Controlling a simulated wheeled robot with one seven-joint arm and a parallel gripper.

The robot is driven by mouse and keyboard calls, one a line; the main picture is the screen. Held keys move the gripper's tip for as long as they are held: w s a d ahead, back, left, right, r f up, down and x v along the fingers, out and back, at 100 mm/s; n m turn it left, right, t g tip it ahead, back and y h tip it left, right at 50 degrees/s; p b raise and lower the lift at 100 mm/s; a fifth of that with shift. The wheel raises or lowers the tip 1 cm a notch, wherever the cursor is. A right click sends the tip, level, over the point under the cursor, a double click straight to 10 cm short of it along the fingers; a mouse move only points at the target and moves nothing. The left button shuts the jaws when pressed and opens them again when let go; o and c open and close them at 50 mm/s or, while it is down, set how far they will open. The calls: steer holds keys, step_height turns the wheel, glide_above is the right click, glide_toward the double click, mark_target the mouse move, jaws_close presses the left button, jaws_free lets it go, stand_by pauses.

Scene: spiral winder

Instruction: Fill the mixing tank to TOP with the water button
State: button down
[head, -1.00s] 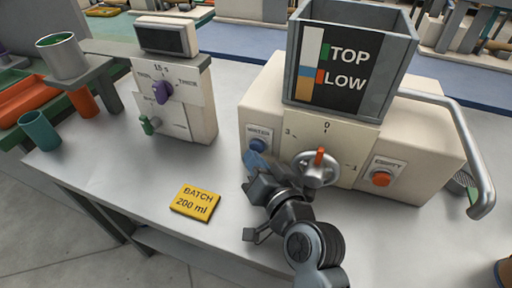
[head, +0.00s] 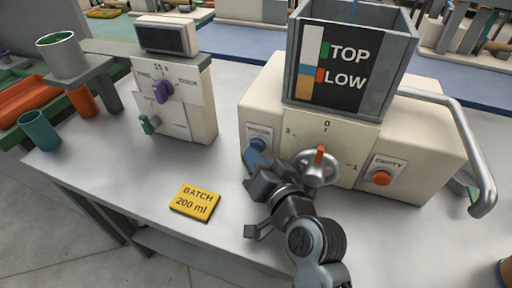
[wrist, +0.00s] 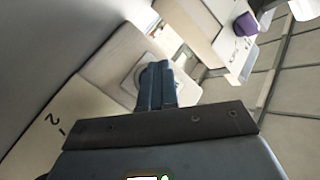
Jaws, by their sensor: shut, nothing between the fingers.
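The mixing tank (head: 398,62) is a grey open box on the cream machine. Its gauge (head: 309,55) shows white above, a short blue band near the red LOW mark, and orange below. The green TOP mark (head: 326,50) is beside the white part. The blue water button (head: 258,143) is on the machine's left front, under its label. My gripper (head: 255,158) is shut and empty, its fingertips at the button's lower edge. In the wrist view the fingers (wrist: 157,86) point at the button's round surround and hide most of it. I cannot tell whether they touch or press the button.
A valve wheel with a red handle (head: 319,158) stands close right of my gripper. The orange EMPTY button (head: 381,178) is farther right, near a bent pipe (head: 482,160). A yellow batch card (head: 195,202) lies left on the table. A timer box (head: 178,100) stands behind it.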

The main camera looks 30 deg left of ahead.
steer(key=shift+w+d+r, duration=0.2)
steer(key=shift+w+d, duration=0.05)
steer(key=shift+w, duration=0.35)
stand_by(0.7)
steer(key=shift+w+a+f, duration=0.1)
steer(key=shift+a+f, duration=0.05)
steer(key=shift+r, duration=0.25)
stand_by(0.4)
steer(key=shift+f, duration=0.1)
stand_by(2.3)
stand_by(1.3)
steer(key=shift+s+d+p, duration=0.3)
steer(key=shift+s+d, duration=0.3)
steer(key=shift+s, duration=0.3)
steer(key=shift+s+f, duration=0.1)
steer(key=shift+s, duration=0.05)
